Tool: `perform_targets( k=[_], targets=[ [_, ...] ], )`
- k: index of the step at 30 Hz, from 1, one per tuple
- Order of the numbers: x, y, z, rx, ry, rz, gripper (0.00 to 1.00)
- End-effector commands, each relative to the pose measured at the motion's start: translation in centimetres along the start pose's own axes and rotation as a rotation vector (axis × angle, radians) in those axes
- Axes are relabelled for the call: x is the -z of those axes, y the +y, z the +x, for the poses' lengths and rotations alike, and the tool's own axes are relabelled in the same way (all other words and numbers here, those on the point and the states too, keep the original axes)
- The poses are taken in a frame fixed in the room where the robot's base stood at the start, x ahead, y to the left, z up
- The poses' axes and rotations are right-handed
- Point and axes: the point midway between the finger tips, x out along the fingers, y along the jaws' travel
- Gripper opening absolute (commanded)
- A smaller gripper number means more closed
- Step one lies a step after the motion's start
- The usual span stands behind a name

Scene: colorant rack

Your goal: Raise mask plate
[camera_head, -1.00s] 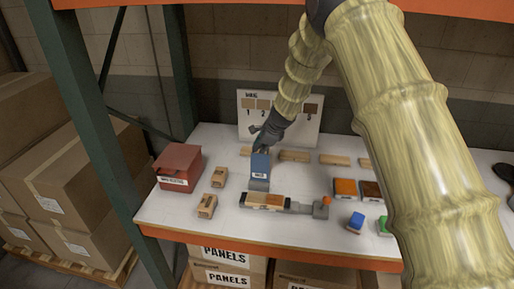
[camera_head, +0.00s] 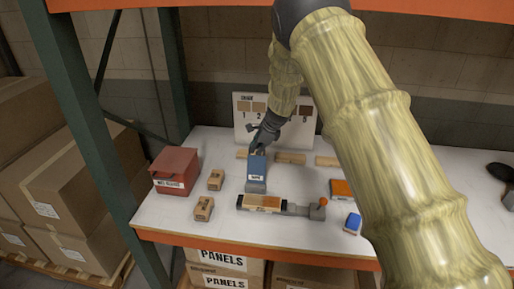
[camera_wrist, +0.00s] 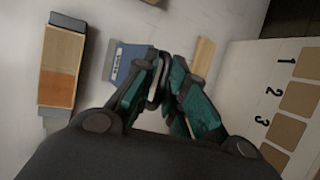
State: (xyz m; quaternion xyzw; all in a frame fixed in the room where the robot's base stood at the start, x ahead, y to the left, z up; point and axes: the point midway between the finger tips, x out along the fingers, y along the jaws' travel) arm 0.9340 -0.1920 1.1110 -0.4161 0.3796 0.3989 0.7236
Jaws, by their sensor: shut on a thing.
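The blue mask plate (camera_head: 256,169), with a white label and a grey lower part, stands upright just behind the grey fixture on the table. My gripper (camera_head: 259,149) is at its top edge and shut on it. In the wrist view the mask plate (camera_wrist: 132,62) lies against the fingertips of my gripper (camera_wrist: 167,78). Whether its lower end touches the table or fixture is hard to tell. The fixture (camera_head: 292,209) holds a tan panel (camera_head: 260,202) with an orange-brown part, also seen in the wrist view (camera_wrist: 62,62). An orange-red knob (camera_head: 323,201) is at its right end.
A red box (camera_head: 175,168) and two small wooden blocks (camera_head: 215,179) stand to the left. Wooden strips (camera_head: 290,158) and a numbered board (camera_head: 243,122) are behind. An orange-topped block (camera_head: 341,189) and a blue block (camera_head: 352,222) are at right, partly near my arm.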

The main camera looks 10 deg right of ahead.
Motion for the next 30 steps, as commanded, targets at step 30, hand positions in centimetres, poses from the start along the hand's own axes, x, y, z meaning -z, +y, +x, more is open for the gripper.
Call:
perform_targets(
  k=[30],
  targets=[
    [0.34, 0.07, 0.17, 0.005, 0.005, -0.001, 0.3]
  ],
)
